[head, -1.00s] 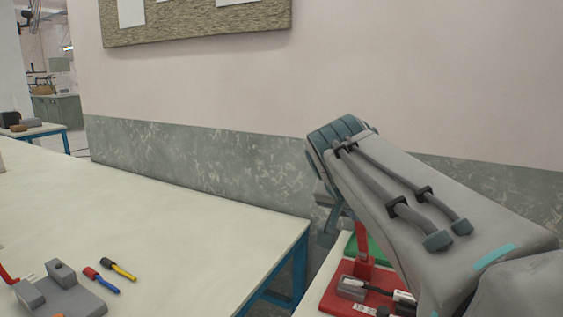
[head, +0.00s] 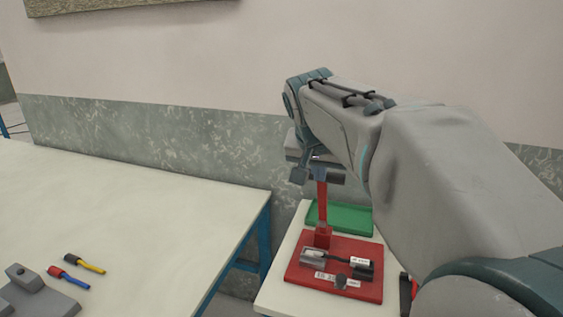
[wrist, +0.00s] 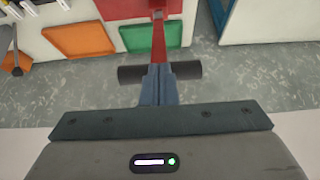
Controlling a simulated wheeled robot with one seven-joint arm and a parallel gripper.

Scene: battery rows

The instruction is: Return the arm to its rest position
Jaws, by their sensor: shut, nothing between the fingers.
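My arm reaches in from the right of the head view, its hand over the small white table. My gripper (head: 320,179) points down, and its closed fingers also show in the wrist view (wrist: 158,68). They hold nothing. A red post (head: 321,203) stands below them on a red base (head: 305,283), with a dark crossbar (wrist: 188,70) at its top. The fingers overlap the crossbar in the wrist view; I cannot tell whether they touch it.
The small white table (head: 272,296) also holds a green tray (head: 338,226). An orange tray (wrist: 80,40) shows in the wrist view. A larger table (head: 120,195) at left carries a grey block (head: 22,290) and two coloured tools. A wall stands behind.

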